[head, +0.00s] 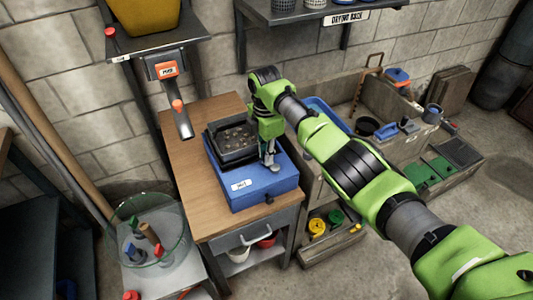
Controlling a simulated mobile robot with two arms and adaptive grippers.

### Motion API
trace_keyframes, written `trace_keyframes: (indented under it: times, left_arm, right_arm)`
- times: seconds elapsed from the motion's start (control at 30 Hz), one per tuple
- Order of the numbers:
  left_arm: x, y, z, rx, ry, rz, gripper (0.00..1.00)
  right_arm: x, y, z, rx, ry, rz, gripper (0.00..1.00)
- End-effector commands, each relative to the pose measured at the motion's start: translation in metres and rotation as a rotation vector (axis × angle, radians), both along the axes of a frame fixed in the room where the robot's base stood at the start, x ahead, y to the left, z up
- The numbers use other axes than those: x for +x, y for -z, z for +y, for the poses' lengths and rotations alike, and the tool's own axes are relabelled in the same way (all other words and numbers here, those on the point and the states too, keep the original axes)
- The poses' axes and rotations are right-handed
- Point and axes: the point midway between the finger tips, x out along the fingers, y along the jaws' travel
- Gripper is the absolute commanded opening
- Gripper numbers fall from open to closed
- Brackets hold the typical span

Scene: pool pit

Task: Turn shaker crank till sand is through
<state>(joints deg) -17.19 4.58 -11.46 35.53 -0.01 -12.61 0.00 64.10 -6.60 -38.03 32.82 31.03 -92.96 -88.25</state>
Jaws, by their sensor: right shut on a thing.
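The sand shaker is a blue box (250,190) on a wooden-topped table (190,145). A dark sieve tray (232,136) sits on top of it, with small brownish lumps inside. My right arm comes in from the right, and my right gripper (269,160) points down at the shaker's right side. It is shut on what appears to be the crank, which is mostly hidden by the fingers. Whether sand is left in the sieve is too small to tell. My left gripper is not in view.
A stone bench (400,150) with blue and green items lies to the right. Open floor shows at the lower right.

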Motion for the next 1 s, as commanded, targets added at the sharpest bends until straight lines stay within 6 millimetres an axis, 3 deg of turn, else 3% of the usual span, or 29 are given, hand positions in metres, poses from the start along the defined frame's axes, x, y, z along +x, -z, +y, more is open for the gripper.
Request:
trace_keyframes:
  times: [0.17, 0.2, 0.23, 0.27, 0.67, 1.0]
  left_arm:
    - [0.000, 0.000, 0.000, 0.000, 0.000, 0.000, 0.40]
    - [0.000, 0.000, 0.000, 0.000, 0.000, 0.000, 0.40]
    - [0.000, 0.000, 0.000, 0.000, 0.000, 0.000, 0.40]
    - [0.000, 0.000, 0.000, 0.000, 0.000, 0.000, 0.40]
    - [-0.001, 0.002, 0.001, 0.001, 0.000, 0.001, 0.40]
    - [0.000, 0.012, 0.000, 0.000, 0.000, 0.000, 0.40]
  right_arm:
    - [0.001, -0.001, 0.001, 0.002, 0.000, -0.002, 0.00]
    - [0.001, -0.001, 0.001, 0.002, 0.000, -0.002, 0.24]
    - [0.001, -0.001, 0.001, 0.002, 0.000, -0.002, 0.31]
    - [0.001, -0.001, 0.001, 0.002, 0.000, -0.002, 0.33]
    - [0.001, 0.000, -0.001, 0.000, 0.029, -0.001, 0.33]
    - [0.008, 0.002, -0.011, -0.003, 0.370, -0.001, 0.33]
